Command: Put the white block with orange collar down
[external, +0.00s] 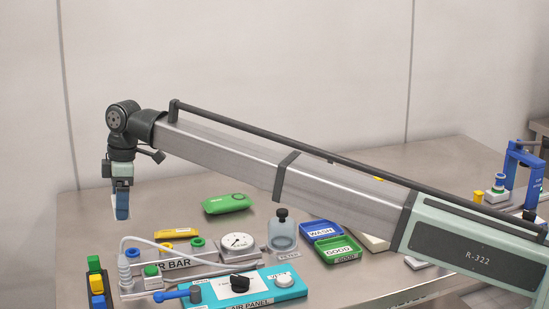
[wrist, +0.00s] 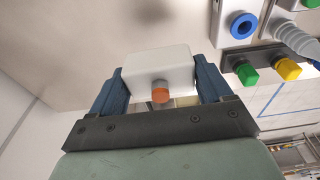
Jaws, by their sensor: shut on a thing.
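The white block with orange collar (wrist: 158,70) is held between the two blue fingers of my gripper (wrist: 160,85) in the wrist view. Its round orange part (wrist: 160,93) faces the camera. In the external view my gripper (external: 122,204) hangs down at the left, above the table and behind the air bar. Only a small white part of the block (external: 114,207) shows there beside the blue finger. The underside of the block is hidden.
The air bar (external: 185,272) with colored knobs and the teal air panel (external: 257,289) stand in front. A green pouch-like item (external: 228,203) and a yellow item (external: 177,234) lie to the right. Green and blue trays (external: 338,250) are farther right. The table (external: 85,212) around my gripper looks clear.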

